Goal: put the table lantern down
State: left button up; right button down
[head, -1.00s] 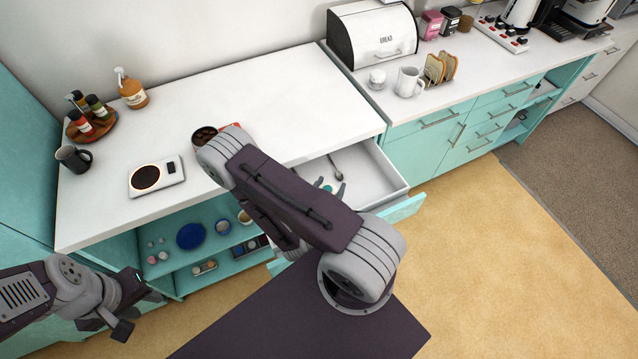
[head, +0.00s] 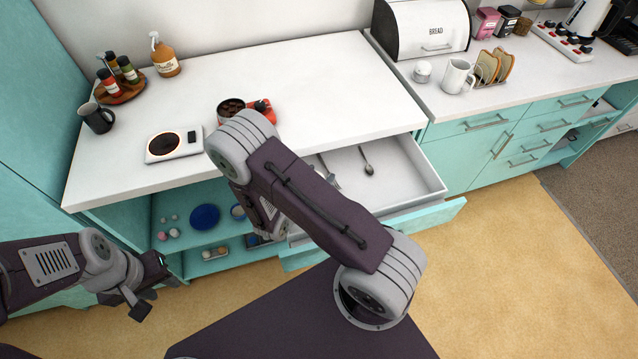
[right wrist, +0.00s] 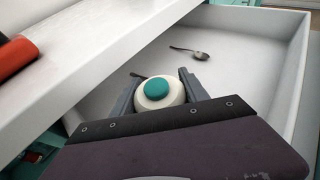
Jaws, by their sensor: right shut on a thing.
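The table lantern (right wrist: 156,92), a round cream-white body with a teal top, shows from above in the right wrist view. My right gripper (right wrist: 158,98) is shut on it, one grey finger on each side. The lantern is over the open drawer (head: 405,170); I cannot tell whether it touches the drawer floor. In the head view my right arm hides the lantern and this gripper. My left gripper (head: 157,292) is empty, fingers apart, low in front of the open shelves at the left.
A spoon (head: 367,162) and another utensil lie in the drawer. The countertop (head: 310,80) above has free room. On it are a kitchen scale (head: 174,145), a dark mug (head: 96,118), a red item (head: 263,110) and a spice tray (head: 122,92). Shelves with small items are below.

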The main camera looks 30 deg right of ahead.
jog(key=shift+f, duration=1.9)
jog(key=shift+f, duration=0.1)
jog(key=shift+s+f+b, duration=0.1)
jog(key=shift+f+b, duration=0.05)
jog(key=shift+b, duration=0.2)
jog(key=c, duration=0.6)
grip_release()
jog(key=shift+r, duration=0.2)
jog(key=shift+a+r, duration=0.1)
jog(key=shift+r, duration=0.05)
jog(key=v, duration=1.1)
jog(key=shift+s+a+r, duration=0.15)
jog(key=shift+s+a, duration=0.05)
jog(key=shift+a, duration=0.05)
jog(key=shift+d, duration=0.15)
